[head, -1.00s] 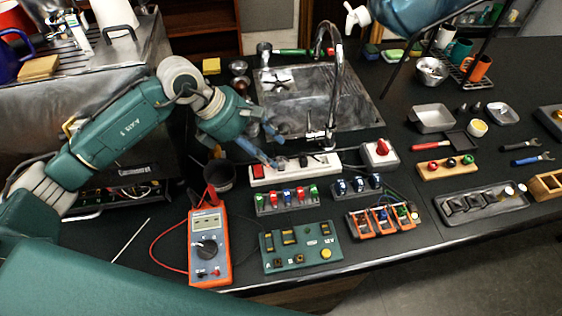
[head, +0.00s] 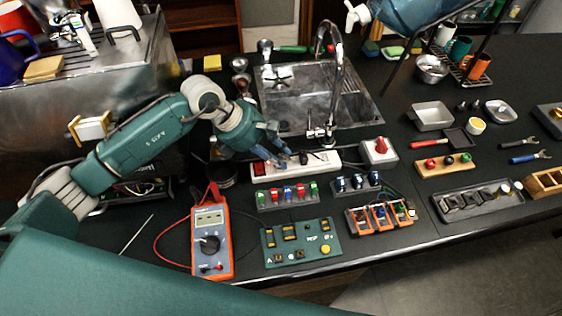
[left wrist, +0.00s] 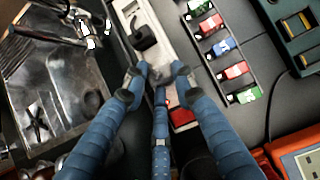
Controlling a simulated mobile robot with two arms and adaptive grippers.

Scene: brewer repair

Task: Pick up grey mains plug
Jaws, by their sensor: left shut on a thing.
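The white power strip (head: 325,158) lies on the black worktop in front of the sink, with a red switch at its left end. My left gripper (head: 290,158) comes down from the left onto the strip. In the left wrist view its blue fingers (left wrist: 158,80) are closed in over the strip, between the red switch and a black plug (left wrist: 143,37). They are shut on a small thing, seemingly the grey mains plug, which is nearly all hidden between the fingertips. The black plug also shows in the head view (head: 304,158), just right of the fingers. My right gripper is not in view.
A row of coloured terminals (head: 287,194) and a row of blue ones (head: 355,182) lie in front of the strip. An orange multimeter (head: 211,240) and green board (head: 300,243) are nearer. A red-button box (head: 379,151) stands right of the strip. The sink (head: 310,100) is behind.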

